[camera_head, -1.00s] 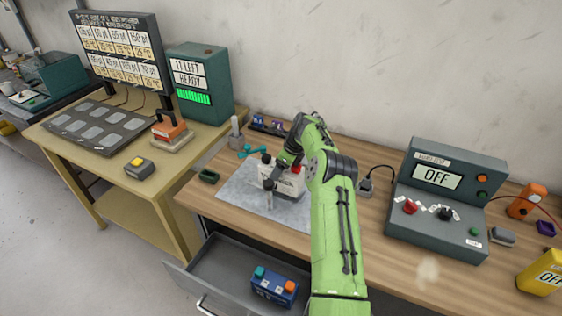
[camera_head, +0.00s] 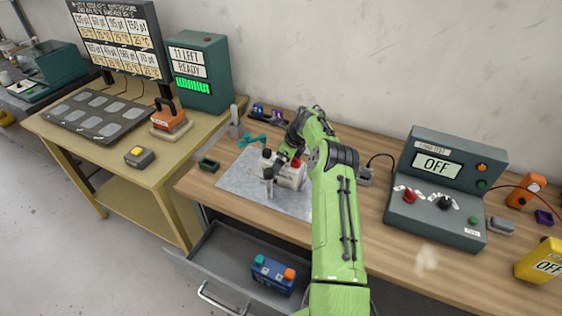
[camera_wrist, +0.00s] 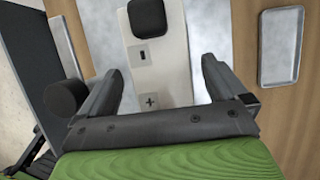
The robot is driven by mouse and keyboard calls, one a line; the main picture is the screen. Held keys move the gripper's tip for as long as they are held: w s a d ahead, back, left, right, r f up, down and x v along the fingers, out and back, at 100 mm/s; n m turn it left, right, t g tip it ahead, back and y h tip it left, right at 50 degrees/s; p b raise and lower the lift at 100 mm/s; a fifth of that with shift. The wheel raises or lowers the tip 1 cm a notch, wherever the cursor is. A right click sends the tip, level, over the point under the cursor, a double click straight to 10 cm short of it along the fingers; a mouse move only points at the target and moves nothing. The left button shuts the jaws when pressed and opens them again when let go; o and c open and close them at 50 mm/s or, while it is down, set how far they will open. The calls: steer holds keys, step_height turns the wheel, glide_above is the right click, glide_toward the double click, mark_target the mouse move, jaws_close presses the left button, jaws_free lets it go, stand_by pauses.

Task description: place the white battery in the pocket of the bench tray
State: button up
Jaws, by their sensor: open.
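The white battery (camera_head: 290,178) stands on a grey mat (camera_head: 238,184) on the wooden bench, partly hidden by my arm. It has a black and a red terminal on top. In the wrist view the white battery (camera_wrist: 158,62) lies between my open fingers, with its black terminal, minus mark and plus mark showing. My gripper (camera_wrist: 160,78) has a finger on each side, with small gaps. In the head view my gripper (camera_head: 285,157) is just above the battery. A shallow grey tray (camera_wrist: 263,50) lies on the wood beside the mat; I cannot tell if it is the bench tray.
An open drawer (camera_head: 215,262) below holds a blue battery (camera_head: 272,277). A grey test console (camera_head: 435,215) stands to the right. A green bin (camera_head: 208,165) sits left of the mat.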

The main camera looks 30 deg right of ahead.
steer(key=v, duration=1.1)
steer(key=s+a+r+n+h, duration=0.1)
steer(key=s+a+r+n, duration=0.4)
steer(key=a+r+n, duration=0.4)
steer(key=s+a+r+n+h, duration=0.2)
steer(key=s+a+r+n, duration=0.35)
steer(key=a, duration=0.55)
steer(key=s+a+n+t, duration=0.1)
steer(key=s+a+n, duration=0.3)
steer(key=s+n, duration=0.3)
steer(key=s+a+n, duration=0.5)
steer(key=s+n, duration=0.3)
steer(key=s, duration=0.8)
steer(key=shift+s+a+t+y, duration=0.15)
steer(key=shift+a+t+y, duration=0.05)
steer(key=shift+t+y, duration=0.2)
steer(key=shift+n, duration=0.25)
